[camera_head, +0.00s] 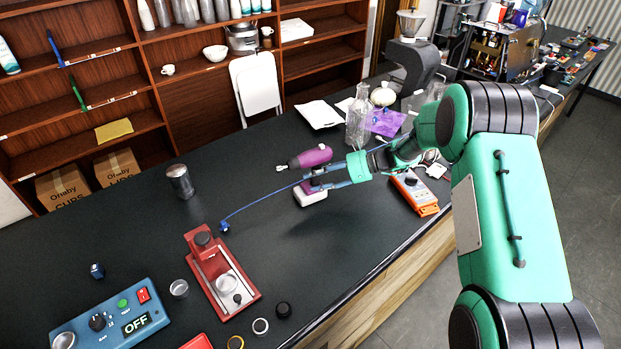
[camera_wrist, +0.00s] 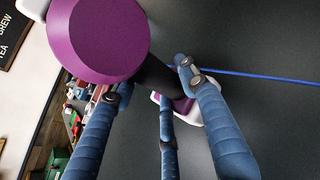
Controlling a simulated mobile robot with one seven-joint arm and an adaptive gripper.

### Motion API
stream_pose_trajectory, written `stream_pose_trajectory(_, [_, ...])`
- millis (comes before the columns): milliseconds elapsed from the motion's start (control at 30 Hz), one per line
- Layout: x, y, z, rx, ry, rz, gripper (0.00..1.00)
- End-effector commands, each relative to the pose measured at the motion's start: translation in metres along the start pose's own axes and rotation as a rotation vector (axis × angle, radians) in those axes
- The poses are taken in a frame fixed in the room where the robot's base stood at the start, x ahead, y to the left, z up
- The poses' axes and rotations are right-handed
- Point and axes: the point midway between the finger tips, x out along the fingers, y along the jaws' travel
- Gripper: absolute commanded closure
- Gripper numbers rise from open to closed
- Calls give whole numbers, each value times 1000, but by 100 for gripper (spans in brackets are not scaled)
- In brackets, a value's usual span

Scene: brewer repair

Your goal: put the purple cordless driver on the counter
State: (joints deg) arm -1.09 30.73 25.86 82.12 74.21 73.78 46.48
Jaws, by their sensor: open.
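The purple cordless driver (camera_head: 312,157) is upright on the dark counter (camera_head: 245,170), its white-edged base (camera_head: 310,196) appearing to rest on the surface. Its nose points left. My gripper (camera_head: 322,181) is at the driver's handle, coming from the right. In the wrist view the driver's round purple end (camera_wrist: 98,35) fills the upper left, and its dark handle runs between the blue fingers of my gripper (camera_wrist: 153,80). The fingers are spread around the handle; whether any touches it I cannot tell. Part of the handle and base is hidden by the fingers.
A red press (camera_head: 215,270), a blue control box (camera_head: 110,320) and a metal can (camera_head: 180,181) stand further left. An orange meter (camera_head: 414,193) and a clear bottle (camera_head: 359,118) are to the right. Bare counter surrounds the driver's front.

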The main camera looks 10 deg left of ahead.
Motion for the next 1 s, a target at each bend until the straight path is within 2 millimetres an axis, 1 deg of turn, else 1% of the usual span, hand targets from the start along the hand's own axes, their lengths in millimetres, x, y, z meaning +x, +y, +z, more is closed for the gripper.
stream_pose_trajectory(167, [0,0,0,0,0,0,57])
stream_pose_trajectory(200, [0,0,0,0,0,0,60])
stream_pose_trajectory(367, [0,0,0,0,0,0,91])
stream_pose_trajectory(400, [0,0,0,0,0,0,99])
stream_pose_trajectory(833, [-1,-1,4,-3,-2,-1,100])
stream_pose_trajectory(1000, [-4,0,10,-3,-2,-1,100])
